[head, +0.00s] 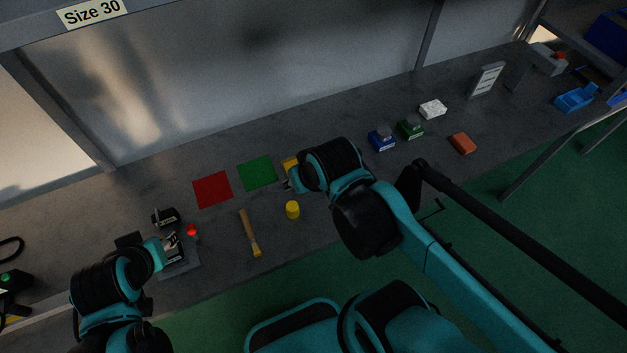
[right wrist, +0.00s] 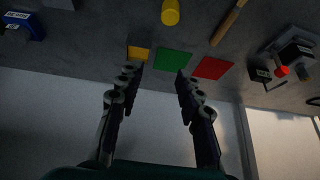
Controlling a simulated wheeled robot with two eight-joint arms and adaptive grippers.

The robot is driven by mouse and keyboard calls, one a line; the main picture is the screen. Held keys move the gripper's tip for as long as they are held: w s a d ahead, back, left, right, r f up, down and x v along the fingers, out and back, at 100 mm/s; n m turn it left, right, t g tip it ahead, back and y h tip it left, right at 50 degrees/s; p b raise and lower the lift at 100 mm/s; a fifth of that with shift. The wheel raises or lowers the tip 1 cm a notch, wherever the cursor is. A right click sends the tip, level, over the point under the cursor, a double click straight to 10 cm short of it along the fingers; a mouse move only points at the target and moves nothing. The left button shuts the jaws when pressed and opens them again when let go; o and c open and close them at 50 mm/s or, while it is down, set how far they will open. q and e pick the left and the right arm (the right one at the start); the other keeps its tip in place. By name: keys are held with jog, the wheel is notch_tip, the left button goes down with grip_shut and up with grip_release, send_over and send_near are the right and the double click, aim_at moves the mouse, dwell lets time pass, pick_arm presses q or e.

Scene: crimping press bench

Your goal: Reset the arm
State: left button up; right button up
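My right gripper (head: 288,184) is over the bench beside the yellow square (head: 291,164), mostly hidden by its own wrist in the head view. In the right wrist view my right gripper (right wrist: 157,76) is open, its two fingers wide apart with nothing between them. My left gripper (head: 168,247) is low at the left, at a small dark device with a red knob (head: 192,230). Its fingers are too small and dark to tell open from shut. The device also shows in the right wrist view (right wrist: 297,53).
The bench (head: 335,262) holds a red square (head: 212,189), green square (head: 258,172), yellow cylinder (head: 292,210) and wooden-handled brush (head: 249,228). To the right are a blue container (head: 381,141), green container (head: 410,129), white block (head: 432,109) and orange block (head: 462,143). A wall stands behind.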

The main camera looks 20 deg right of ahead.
jog(key=shift+s+d+t, duration=0.3)
jog(key=shift+s+d, duration=0.15)
jog(key=shift+d, duration=0.2)
jog(key=shift+s+d+t, duration=0.3)
jog(key=shift+s+d, duration=0.1)
jog(key=shift+d, duration=0.2)
pick_arm(q)
jog(key=shift+w+f, duration=0.1)
jog(key=shift+f, duration=0.05)
pick_arm(e)
jog(key=shift+f, duration=0.1)
